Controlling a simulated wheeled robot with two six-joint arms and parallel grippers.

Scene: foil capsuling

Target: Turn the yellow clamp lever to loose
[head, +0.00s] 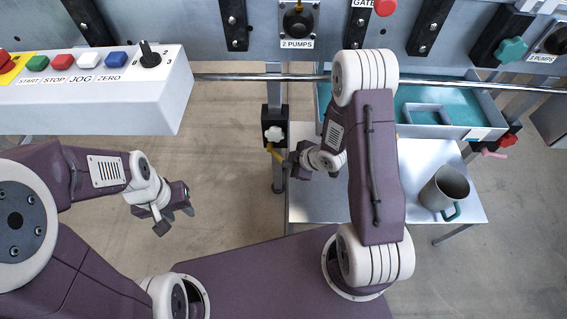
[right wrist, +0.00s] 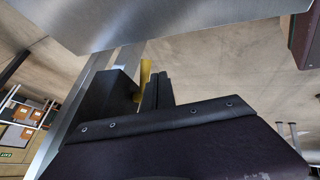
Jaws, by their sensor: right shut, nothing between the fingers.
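The yellow clamp lever (head: 274,152) is at the black clamp block (head: 272,119) on the grey upright post, below a white star knob. In the right wrist view the lever (right wrist: 145,72) shows as a yellow strip, partly hidden behind my fingers and the black block. My right gripper (head: 289,164) is shut and empty, with its tips right beside the lever; I cannot tell whether they touch it. Its dark fingers also show in the right wrist view (right wrist: 158,90). My left gripper (head: 176,219) is open and empty over the floor, well left of the post.
A control box (head: 100,95) with several buttons stands at the upper left. A chrome rail (head: 230,77) runs across the front. A side table (head: 425,157) holds a grey mug (head: 443,188); a teal-lined tray (head: 485,128) is behind it. Floor between my left gripper and the post is clear.

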